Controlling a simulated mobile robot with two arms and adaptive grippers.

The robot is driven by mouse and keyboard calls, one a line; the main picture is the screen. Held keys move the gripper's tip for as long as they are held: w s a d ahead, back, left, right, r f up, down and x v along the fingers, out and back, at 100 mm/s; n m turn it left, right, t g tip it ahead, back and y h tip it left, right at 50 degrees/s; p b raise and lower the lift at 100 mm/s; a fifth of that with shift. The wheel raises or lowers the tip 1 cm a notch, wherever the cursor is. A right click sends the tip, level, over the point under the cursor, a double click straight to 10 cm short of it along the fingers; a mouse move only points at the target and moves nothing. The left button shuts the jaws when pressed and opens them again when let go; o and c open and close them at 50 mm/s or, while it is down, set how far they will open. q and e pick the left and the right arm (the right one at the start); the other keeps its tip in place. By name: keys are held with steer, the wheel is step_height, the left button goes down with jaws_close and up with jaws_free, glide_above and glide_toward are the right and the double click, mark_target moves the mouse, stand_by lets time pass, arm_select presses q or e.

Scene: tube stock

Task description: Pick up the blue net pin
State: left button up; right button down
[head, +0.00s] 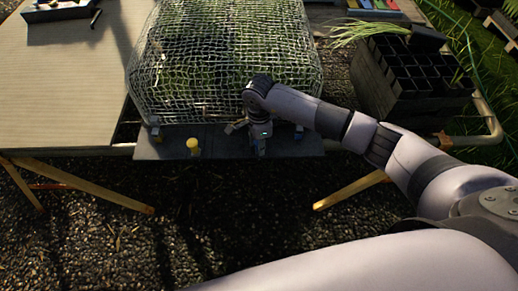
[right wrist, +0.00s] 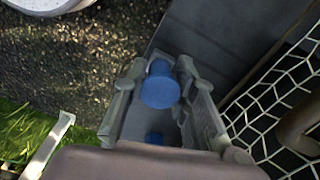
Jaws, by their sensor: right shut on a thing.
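The blue net pin (right wrist: 160,90) has a round blue head and sits between the two fingers of my right gripper (right wrist: 160,72) in the right wrist view. The fingers are shut on it. In the head view my right gripper (head: 259,142) points down at the front edge of the dark board, just in front of the net (head: 225,60). The pin is largely hidden by the gripper there, and I cannot tell whether it is still in the board. My left gripper is not in view.
A yellow-headed pin (head: 193,146) stands on the dark board (head: 172,150) to the left of the gripper. A bare tabletop (head: 60,80) lies to the left. A black cell tray (head: 410,80) with seedlings stands at the right. Gravel lies below.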

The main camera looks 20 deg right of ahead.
steer(key=shift+r, duration=0.1)
step_height(320, 180, up, 20)
steer(key=b, duration=0.2)
steer(key=shift+b, duration=0.4)
stand_by(0.5)
